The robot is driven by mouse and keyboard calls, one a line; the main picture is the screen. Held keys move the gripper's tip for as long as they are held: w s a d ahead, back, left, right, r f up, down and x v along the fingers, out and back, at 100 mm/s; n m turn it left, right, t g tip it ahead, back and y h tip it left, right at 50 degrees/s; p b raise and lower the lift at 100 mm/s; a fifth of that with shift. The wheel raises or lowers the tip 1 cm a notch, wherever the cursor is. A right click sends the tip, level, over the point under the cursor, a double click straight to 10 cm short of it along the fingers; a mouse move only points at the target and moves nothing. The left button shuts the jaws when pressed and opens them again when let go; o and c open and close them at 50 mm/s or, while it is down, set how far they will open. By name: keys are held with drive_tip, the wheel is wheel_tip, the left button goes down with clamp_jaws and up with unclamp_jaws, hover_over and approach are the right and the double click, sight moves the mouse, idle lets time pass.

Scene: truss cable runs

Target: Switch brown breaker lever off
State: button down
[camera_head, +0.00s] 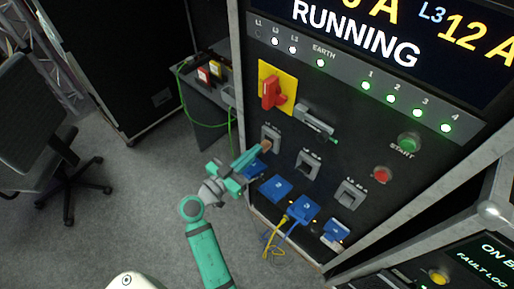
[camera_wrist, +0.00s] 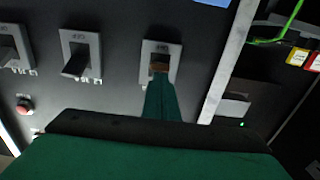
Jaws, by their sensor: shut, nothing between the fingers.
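The breaker with the brown lever (camera_head: 267,146) is the leftmost of a row of three on the dark panel in the head view. In the wrist view the brown lever (camera_wrist: 159,68) shows in the lower part of its grey frame (camera_wrist: 161,48). My gripper (camera_head: 261,150) is shut and empty, reaching up from the lower left. Its fingertips (camera_wrist: 160,82) are right at the lever and hide part of it; whether they touch it I cannot tell.
Two more grey breakers (camera_head: 308,164) (camera_head: 350,193) with dark levers sit to the right. A red rotary switch (camera_head: 273,92) on a yellow plate is above. Blue connectors (camera_head: 276,188) lie below, with yellow and blue cables (camera_head: 279,232). A green cable (camera_head: 229,127) hangs at the left.

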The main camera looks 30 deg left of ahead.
drive_tip(key=shift+f, duration=0.25)
drive_tip(key=s+a+r, duration=0.1)
drive_tip(key=s+r, duration=0.1)
drive_tip(key=s, duration=0.9)
drive_tip(key=shift+a+r, duration=0.25)
idle(0.3)
